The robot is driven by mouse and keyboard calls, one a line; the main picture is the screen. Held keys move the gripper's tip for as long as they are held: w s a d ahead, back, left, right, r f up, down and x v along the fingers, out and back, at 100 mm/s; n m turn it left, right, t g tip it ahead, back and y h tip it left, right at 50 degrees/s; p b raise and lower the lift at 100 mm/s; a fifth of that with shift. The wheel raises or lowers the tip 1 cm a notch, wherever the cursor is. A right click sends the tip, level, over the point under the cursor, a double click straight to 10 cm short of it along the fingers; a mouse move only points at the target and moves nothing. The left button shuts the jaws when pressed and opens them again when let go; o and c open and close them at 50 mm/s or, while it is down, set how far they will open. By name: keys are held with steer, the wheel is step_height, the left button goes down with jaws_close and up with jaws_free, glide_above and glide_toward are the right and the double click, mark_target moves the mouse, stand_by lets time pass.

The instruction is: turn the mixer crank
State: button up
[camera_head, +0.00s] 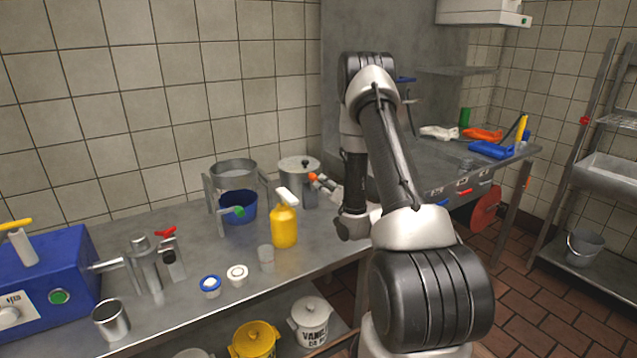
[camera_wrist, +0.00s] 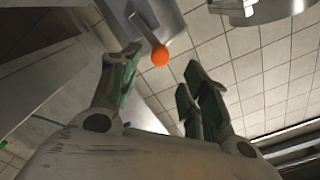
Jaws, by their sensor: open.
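The mixer crank shows in the wrist view as a grey metal arm (camera_wrist: 146,27) ending in an orange ball knob (camera_wrist: 160,55). My gripper (camera_wrist: 160,74) is open, and the knob appears between its fingertips; I see no finger closed on it. In the head view the orange knob (camera_head: 312,177) is beside a lidded steel pot (camera_head: 298,194) at the back of the counter. My arm hides part of that area, and the gripper's fingers are small there, just right of the knob. Whether a finger touches the knob I cannot tell.
A yellow bottle (camera_head: 284,226), a blue pan (camera_head: 237,206) and a clear cup (camera_head: 266,259) stand on the steel counter (camera_head: 205,252) left of my arm. A blue machine (camera_head: 45,275) is at the far left. A tiled wall rises behind. Tools lie on the right counter.

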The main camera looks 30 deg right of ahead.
mark_target(316, 179)
steer(key=s, duration=0.4)
steer(key=shift+d, duration=0.1)
steer(key=shift+o, duration=0.4)
stand_by(0.6)
steer(key=w+n, duration=0.3)
steer(key=w, duration=0.1)
steer(key=w+n+g, duration=0.1)
steer(key=w+n, duration=0.2)
steer(key=w, duration=0.1)
steer(key=w+n, duration=0.3)
steer(key=shift+w+a+g, duration=0.25)
steer(key=shift+w+g, duration=0.15)
stand_by(0.4)
steer(key=c, duration=0.9)
